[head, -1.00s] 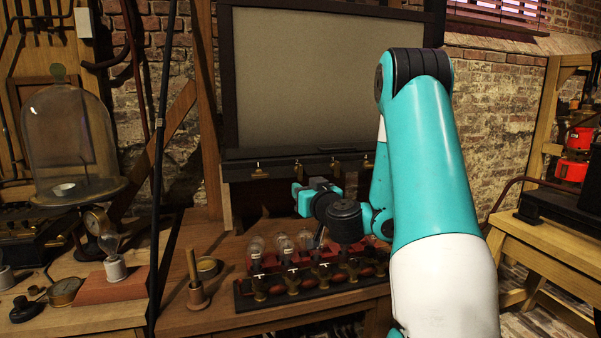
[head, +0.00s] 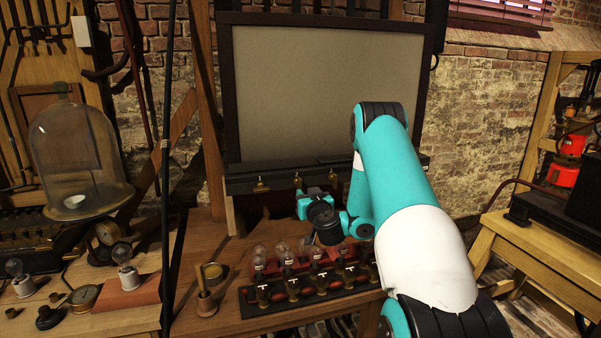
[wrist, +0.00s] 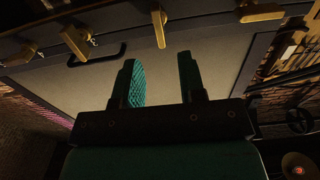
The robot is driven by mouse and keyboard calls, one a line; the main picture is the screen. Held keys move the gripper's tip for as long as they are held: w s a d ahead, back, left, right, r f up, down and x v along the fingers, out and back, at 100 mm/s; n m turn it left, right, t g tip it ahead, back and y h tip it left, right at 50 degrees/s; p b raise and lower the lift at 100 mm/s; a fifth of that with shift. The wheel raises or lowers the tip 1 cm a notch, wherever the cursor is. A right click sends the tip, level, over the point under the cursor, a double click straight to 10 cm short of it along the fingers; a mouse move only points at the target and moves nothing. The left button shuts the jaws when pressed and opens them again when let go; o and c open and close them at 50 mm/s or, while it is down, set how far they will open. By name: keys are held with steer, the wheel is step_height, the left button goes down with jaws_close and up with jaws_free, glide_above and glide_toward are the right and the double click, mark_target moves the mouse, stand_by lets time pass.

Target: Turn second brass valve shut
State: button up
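My gripper (wrist: 163,85) is open in the wrist view, with nothing between its two teal-padded fingers. Several brass fittings sit along a dark ledge, including one lever (wrist: 158,27) just beyond the gap between the fingers and another (wrist: 76,42) to its left. The gripper looks apart from them. In the head view these fittings (head: 260,186) show small on the ledge under the grey panel; my arm hides part of the row. A rack lower down also carries brass valves, the second from the left (head: 293,288) among them. I cannot tell which row the task names.
Glass jars (head: 283,254) stand behind the rack valves, below my wrist. The grey panel (head: 325,90) rises behind the ledge. A glass dome (head: 75,150) stands at the left, and a wooden handle (head: 203,290) stands upright left of the rack.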

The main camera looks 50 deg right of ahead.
mark_target(301, 185)
steer(key=p+x, duration=0.1)
steer(key=p, duration=0.1)
steer(key=p+x, duration=0.2)
steer(key=p, duration=0.1)
steer(key=p+x, duration=0.2)
steer(key=shift+w+d+r+p, duration=0.1)
steer(key=shift+w+r+p, duration=0.1)
steer(key=shift+r+p, duration=0.1)
steer(key=shift+w+d+f+p, duration=0.15)
steer(key=shift+w+d+p, duration=0.15)
steer(key=shift+w+p, duration=0.15)
steer(key=shift+w+d+f+p, duration=0.15)
steer(key=shift+w+d+p, duration=0.15)
steer(key=shift+w+p, duration=0.15)
steer(key=shift+c, duration=0.2)
jaws_close()
